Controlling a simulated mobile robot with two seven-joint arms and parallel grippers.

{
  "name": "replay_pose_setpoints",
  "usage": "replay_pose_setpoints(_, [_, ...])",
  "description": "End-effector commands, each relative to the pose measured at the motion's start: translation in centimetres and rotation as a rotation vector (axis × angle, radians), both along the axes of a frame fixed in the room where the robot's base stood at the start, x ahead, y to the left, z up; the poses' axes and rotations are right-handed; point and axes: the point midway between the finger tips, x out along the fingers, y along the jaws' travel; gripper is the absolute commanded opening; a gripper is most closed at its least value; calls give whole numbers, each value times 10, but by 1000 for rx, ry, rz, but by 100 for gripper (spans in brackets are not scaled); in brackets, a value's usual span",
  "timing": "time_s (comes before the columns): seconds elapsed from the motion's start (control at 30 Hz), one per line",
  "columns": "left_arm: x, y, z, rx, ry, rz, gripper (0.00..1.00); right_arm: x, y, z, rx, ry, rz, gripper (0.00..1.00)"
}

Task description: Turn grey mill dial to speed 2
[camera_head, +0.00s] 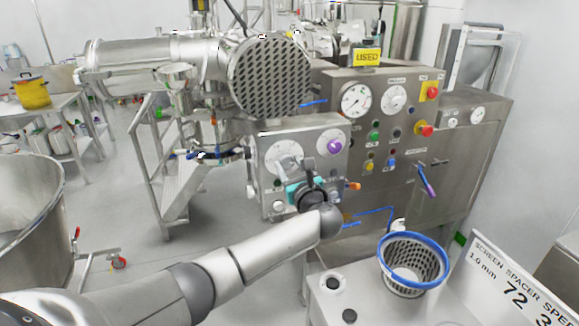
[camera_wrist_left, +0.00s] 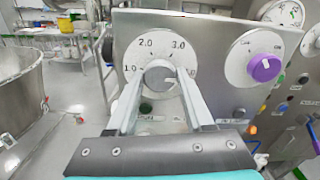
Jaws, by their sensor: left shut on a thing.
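The grey mill dial (camera_wrist_left: 160,75) shows in the left wrist view, on a round white scale (camera_wrist_left: 133,50) marked 1.0, 2.0 and 3.0, with a further number partly hidden. My left gripper (camera_head: 308,188) reaches the front of the steel control box (camera_head: 262,138) in the head view. In the left wrist view its two pale fingers lie on either side of the grey dial, shut on it. A small light mark shows at the dial's lower right; its exact setting is hard to read. My right gripper is in neither view.
A purple knob (camera_wrist_left: 264,68) sits right of the grey dial. A larger panel (camera_head: 385,150) with gauges, buttons and a red stop stands behind. A blue-rimmed screen basket (camera_head: 412,245) stands on the front-right table. A steel vessel (camera_head: 25,215) is at left.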

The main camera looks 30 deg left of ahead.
Motion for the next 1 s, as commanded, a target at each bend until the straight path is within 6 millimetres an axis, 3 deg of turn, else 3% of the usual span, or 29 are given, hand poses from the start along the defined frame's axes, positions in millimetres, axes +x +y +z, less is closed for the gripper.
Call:
replay_pose_setpoints(0.37, [0, -1, -2, -122, -139, 0, 0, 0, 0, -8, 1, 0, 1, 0])
replay_pose_setpoints(1.0, [-1, 0, -5, -513, -598, 1, 0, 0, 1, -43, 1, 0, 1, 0])
